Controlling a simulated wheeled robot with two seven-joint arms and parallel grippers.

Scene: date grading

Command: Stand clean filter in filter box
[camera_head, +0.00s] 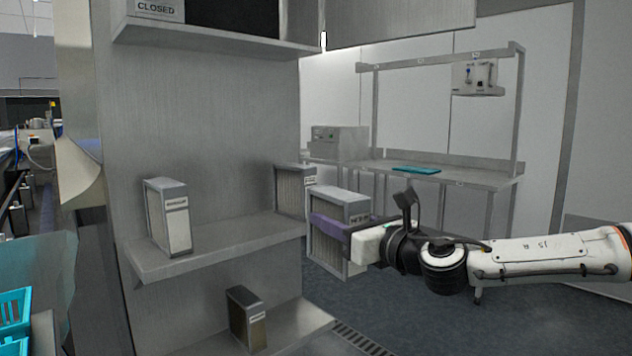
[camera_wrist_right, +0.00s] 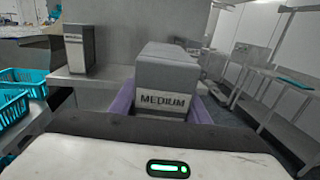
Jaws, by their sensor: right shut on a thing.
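My right gripper (camera_head: 326,226) reaches in from the right with its purple fingers shut on a box-shaped filter (camera_head: 340,196). The filter has a grey frame and pale pleated sides, and is held upright in the air at the right end of the middle shelf. In the right wrist view the held filter (camera_wrist_right: 165,75) sits between the purple fingers, with a "MEDIUM" label facing the wrist. I cannot make out a filter box for certain. My left gripper is out of view.
A pale filter (camera_head: 168,218) stands on the left of the middle shelf (camera_head: 215,245), and another (camera_head: 290,190) stands at its right end, behind the held one. A darker filter (camera_head: 246,318) stands on the lower shelf (camera_head: 290,330). Teal crates (camera_head: 14,310) are at lower left. A metal bench (camera_head: 470,178) stands behind.

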